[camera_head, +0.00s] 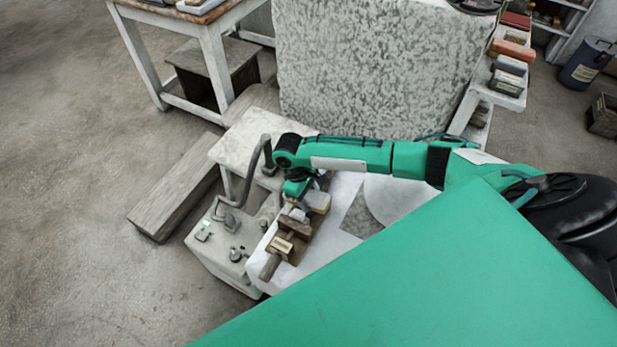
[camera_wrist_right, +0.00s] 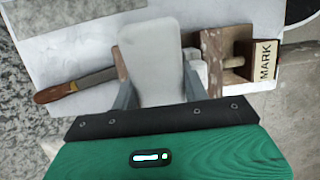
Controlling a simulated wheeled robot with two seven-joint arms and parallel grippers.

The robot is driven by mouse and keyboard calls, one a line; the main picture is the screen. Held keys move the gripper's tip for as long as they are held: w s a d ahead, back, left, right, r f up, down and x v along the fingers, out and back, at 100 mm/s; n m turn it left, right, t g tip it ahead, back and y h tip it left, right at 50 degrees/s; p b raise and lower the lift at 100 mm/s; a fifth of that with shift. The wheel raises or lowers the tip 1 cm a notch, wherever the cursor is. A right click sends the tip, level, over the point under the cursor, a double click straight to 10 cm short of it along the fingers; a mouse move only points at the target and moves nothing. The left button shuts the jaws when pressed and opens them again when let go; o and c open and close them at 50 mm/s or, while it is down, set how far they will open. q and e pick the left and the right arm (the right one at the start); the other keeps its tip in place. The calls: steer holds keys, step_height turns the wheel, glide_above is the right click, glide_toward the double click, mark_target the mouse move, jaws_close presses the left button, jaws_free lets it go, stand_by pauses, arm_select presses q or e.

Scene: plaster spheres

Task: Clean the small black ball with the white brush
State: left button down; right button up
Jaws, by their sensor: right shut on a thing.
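My right gripper (camera_head: 300,205) is over the white work surface, with its arm coming in from the right. In the right wrist view, the gripper (camera_wrist_right: 157,85) is shut on a pale, smooth, rounded block (camera_wrist_right: 155,60). It may be the white brush, but no bristles show. In the head view, a pale beige piece (camera_head: 318,201) shows beside the gripper; I cannot tell whether it is the held thing. I cannot make out the small black ball in either view. My left gripper is not in view.
A brown wooden block piece (camera_head: 288,243) lies close to the gripper; the wrist view shows a "MARK" label (camera_wrist_right: 263,61) beside it. A wooden-handled tool (camera_wrist_right: 75,84) lies on the white surface (camera_wrist_right: 60,45). A grey control box (camera_head: 228,243) stands left. A mottled slab (camera_head: 370,70) rises behind.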

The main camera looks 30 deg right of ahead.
steer(key=shift+w+a+f+b, duration=0.3)
steer(key=shift+w+a, duration=0.2)
steer(key=shift+w, duration=0.35)
steer(key=shift+w+a+f+b, duration=0.3)
steer(key=shift+w+a, duration=0.2)
steer(key=shift+w, duration=0.35)
steer(key=shift+s+d+r+p, duration=0.4)
steer(key=shift+s+p, duration=0.1)
steer(key=shift+p, duration=0.55)
steer(key=shift+s+d+p, duration=0.15)
steer(key=shift+s+p, duration=0.3)
steer(key=shift+s+d+r+p, duration=0.3)
steer(key=shift+s+p, duration=0.15)
steer(key=shift+p, duration=0.35)
steer(key=shift+s+d+p, duration=0.25)
steer(key=shift+s+p, duration=0.2)
steer(key=shift+f, duration=0.1)
